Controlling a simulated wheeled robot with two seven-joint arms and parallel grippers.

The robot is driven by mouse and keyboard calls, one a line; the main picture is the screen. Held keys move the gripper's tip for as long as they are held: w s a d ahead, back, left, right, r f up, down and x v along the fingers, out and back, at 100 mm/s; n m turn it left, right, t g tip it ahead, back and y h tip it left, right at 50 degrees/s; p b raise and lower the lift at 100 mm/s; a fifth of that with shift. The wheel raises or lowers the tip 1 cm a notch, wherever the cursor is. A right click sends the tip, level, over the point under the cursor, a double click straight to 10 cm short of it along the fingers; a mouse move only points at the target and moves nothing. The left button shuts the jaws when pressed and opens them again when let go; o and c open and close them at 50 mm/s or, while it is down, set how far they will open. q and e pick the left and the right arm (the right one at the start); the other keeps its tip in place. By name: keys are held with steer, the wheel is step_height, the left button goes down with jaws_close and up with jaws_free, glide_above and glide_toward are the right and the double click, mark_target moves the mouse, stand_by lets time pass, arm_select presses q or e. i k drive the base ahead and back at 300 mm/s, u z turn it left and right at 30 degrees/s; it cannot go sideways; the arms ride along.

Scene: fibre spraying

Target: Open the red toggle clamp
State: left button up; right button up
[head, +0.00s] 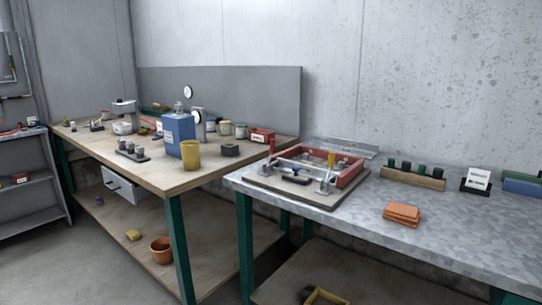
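A red frame fixture (352,176) sits on a board (266,187) on the metal-topped bench, in the middle of the head view. A small upright red handle (272,144) stands at its far left corner and looks like the red toggle clamp; its mechanism is too small to tell open or closed. An upright yellow-orange handle (331,159) stands on the fixture's far right side. A dark blue piece (295,179) lies at its front. Neither of my grippers is in view.
Orange-brown pads (402,214) lie on the metal bench (460,236), right of the fixture. A wooden block holding several dark pieces (412,180) stands behind them. Floor shows at lower left.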

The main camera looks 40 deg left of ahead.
mark_target(272, 150)
steer(key=u, duration=0.4)
steer(key=k, duration=0.5)
steer(key=u, duration=1.15)
steer(key=i, duration=0.95)
steer(key=z, duration=0.95)
steer(key=i, duration=0.45)
steer(key=z, duration=0.45)
